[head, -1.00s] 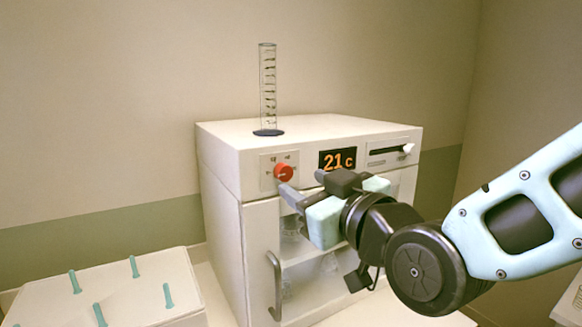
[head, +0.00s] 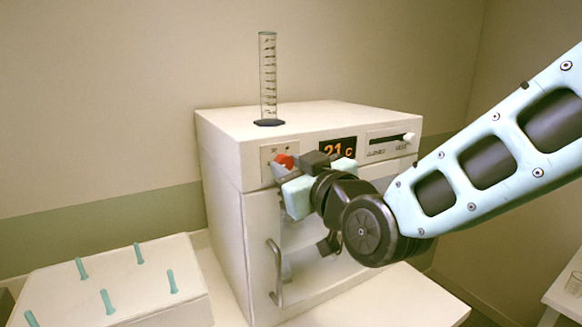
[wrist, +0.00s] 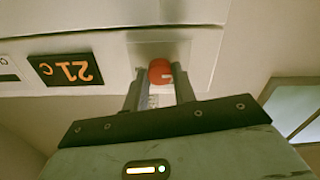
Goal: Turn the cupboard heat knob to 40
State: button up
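The red heat knob (head: 284,161) is on the left of the white cupboard's (head: 220,150) front panel. It also shows in the wrist view (wrist: 160,71). The display (head: 338,149) reads 21 C. My gripper (head: 284,172) is in front of the knob. In the wrist view its fingers (wrist: 160,80) are apart, one on each side of the knob, close to it. I cannot tell whether they touch it. The lower part of the knob is hidden by my gripper in the head view.
A graduated cylinder (head: 268,80) stands on the cupboard top. A slider (head: 408,137) is at the panel's right. The door handle (head: 275,270) is below. A white rack with teal pegs (head: 130,285) stands at the lower left.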

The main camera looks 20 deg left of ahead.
jog(key=shift+f+m+b, duration=0.1)
jog(key=shift+m+b, duration=0.3)
jog(key=shift+b, duration=0.25)
jog(key=m+b, duration=0.5)
jog(key=b, duration=0.1)
jog(key=shift+f+m+b, duration=0.15)
jog(key=shift+m+b, duration=0.15)
jog(key=m+b, duration=1.7)
jog(key=shift+r+m, duration=0.2)
jog(key=shift+m, duration=0.1)
